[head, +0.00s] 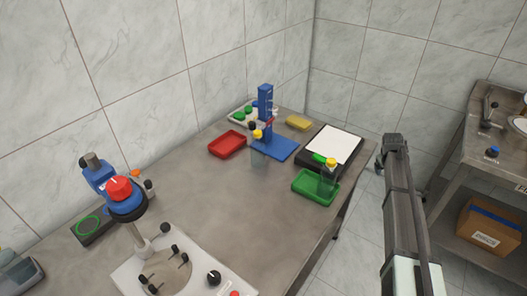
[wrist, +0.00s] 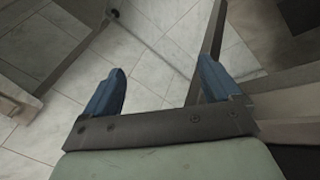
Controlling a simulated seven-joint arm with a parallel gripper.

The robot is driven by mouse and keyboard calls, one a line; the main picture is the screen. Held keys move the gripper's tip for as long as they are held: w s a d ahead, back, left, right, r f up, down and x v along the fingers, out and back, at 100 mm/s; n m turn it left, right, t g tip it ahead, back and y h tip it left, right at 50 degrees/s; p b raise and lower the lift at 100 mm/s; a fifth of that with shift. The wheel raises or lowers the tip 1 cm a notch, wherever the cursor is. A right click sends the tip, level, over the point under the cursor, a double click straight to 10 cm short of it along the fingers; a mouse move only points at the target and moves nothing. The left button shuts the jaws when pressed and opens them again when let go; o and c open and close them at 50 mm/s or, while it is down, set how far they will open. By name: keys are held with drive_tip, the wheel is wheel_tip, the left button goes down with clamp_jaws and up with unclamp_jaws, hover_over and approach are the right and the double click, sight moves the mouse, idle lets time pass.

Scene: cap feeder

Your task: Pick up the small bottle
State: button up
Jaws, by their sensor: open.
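Two clear bottles with yellow caps show in the head view. One bottle (head: 328,180) stands at the green tray (head: 305,193) near the table's right edge. The other bottle (head: 258,154) stands in front of the blue stand (head: 265,103). I cannot tell which is the smaller. My gripper (wrist: 160,82) is open and empty in the wrist view, its blue fingers wide apart over floor tiles. In the head view my arm's end (head: 392,142) is off the table's right side, apart from both bottles. No bottle shows in the wrist view.
A red tray (head: 227,144), a yellow block (head: 299,122) and a black board with white paper (head: 325,143) lie nearby. The capping machine (head: 123,200) stands at the table's left front. The table's middle is clear. A sink bench (head: 480,120) stands at the right.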

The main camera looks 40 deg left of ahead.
drive_tip(key=a+r+n, duration=0.1)
drive_tip(key=a+r, duration=0.8)
drive_tip(key=w+a+r+n+y, duration=0.1)
drive_tip(key=a+r, duration=0.3)
drive_tip(key=a, duration=0.1)
drive_tip(key=shift+w+a+r+n, duration=0.1)
drive_tip(key=shift+r+n, duration=0.1)
drive_tip(key=shift+n, duration=0.1)
drive_tip(key=s+a+r+n+g, duration=0.1)
drive_tip(key=s+a+r+n, duration=0.15)
drive_tip(key=s+a, duration=0.5)
drive_tip(key=s+a+r+n+g, duration=0.1)
drive_tip(key=s+a+r+g, duration=0.15)
drive_tip(key=s+a, duration=0.5)
wheel_tip(320, 180, up, 7)
drive_tip(key=n+g, duration=0.2)
drive_tip(key=n, duration=0.2)
hover_over(257, 142)
drive_tip(key=w, duration=0.1)
drive_tip(key=shift+w+a+r, duration=0.1)
drive_tip(key=shift+w+a, duration=0.05)
drive_tip(key=shift+a, duration=0.25)
wheel_tip(257, 142, down, 8)
drive_tip(key=shift+r, duration=0.2)
drive_tip(key=shift+w+f, duration=0.15)
drive_tip(key=shift+f, duration=2.95)
drive_tip(key=shift+a, duration=0.1)
